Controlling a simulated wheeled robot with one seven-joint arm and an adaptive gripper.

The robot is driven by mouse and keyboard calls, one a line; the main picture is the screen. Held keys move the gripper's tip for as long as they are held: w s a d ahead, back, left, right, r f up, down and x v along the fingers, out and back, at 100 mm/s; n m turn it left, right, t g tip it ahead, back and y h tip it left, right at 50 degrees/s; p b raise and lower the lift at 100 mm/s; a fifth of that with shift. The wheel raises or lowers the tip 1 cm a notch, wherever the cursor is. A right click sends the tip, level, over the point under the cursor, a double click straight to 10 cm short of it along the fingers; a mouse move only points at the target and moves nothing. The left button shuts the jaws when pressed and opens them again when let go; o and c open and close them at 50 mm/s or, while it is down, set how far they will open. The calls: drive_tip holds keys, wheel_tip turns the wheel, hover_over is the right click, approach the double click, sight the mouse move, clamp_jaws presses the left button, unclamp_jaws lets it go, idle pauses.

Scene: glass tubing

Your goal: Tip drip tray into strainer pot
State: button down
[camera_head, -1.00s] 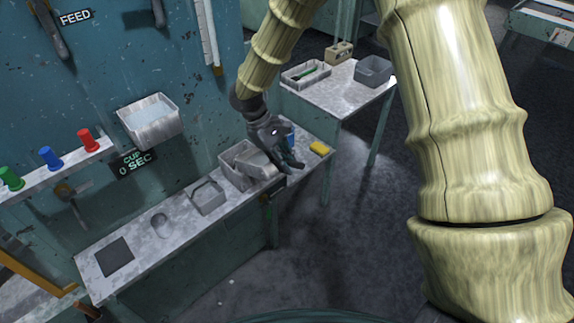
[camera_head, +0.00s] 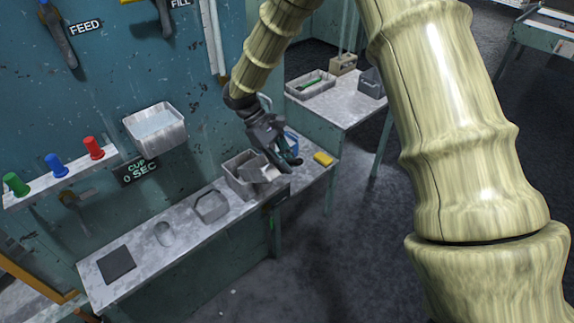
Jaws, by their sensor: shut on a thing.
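My gripper (camera_head: 288,161) is over the far right part of the wall bench, fingers pointing down and right. It is shut on a small grey tray (camera_head: 258,171), apparently the drip tray, partly hidden by the gripper. The tray is tilted over a grey open-topped box (camera_head: 238,186), which looks like the strainer pot and stands on the bench. I cannot tell whether tray and box touch, or what is inside either.
The bench (camera_head: 190,238) also bears a grey hexagonal piece (camera_head: 211,208) and a dark square pad (camera_head: 116,263). A blue item (camera_head: 292,143) is behind my gripper, with a yellow block (camera_head: 323,158) to the right. A wall bin (camera_head: 155,128) hangs above.

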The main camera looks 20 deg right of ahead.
drive_tip(key=w+a+r+g+h, duration=0.1)
drive_tip(key=w+r+g, duration=0.2)
drive_tip(key=w+r, duration=0.1)
drive_tip(key=shift+w+a+r, duration=0.35)
drive_tip(key=shift+a+r, duration=0.05)
drive_tip(key=shift+r, duration=0.35)
idle(1.0)
drive_tip(key=shift+r+h, duration=0.1)
drive_tip(key=shift+h, duration=0.2)
idle(2.8)
